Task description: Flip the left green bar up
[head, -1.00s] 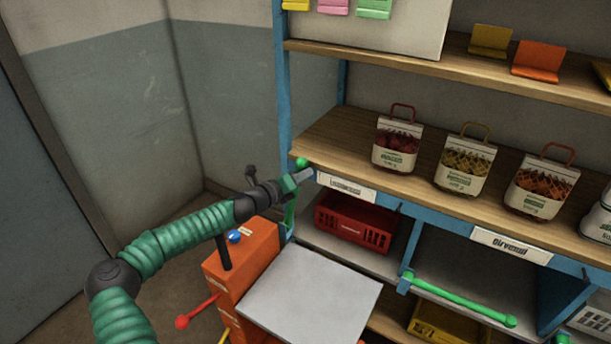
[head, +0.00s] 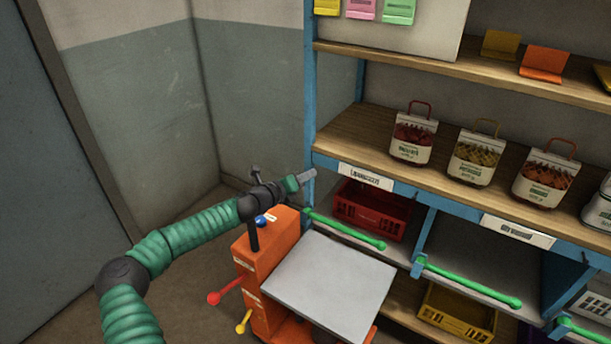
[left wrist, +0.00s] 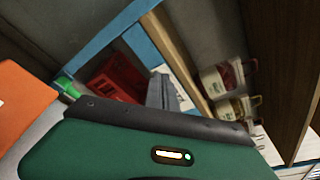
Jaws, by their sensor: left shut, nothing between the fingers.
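The left green bar (head: 345,229) lies across the front of the lower left compartment, slanting down to the right in the head view, with a round knob at its right end. A small green piece (left wrist: 68,86) shows in the left wrist view; I cannot tell which part of the bar it is. My left gripper (head: 308,176) is shut and empty beside the blue shelf post, above the bar's left end and apart from it. Its grey fingers (left wrist: 160,92) also show in the left wrist view. My right gripper is not in view.
A red crate (head: 368,209) sits behind the left bar. A second green bar (head: 470,284) crosses the compartment to the right. An orange stand (head: 262,262) with levers and a grey plate (head: 330,285) are below. Bagged goods (head: 413,137) line the shelf above.

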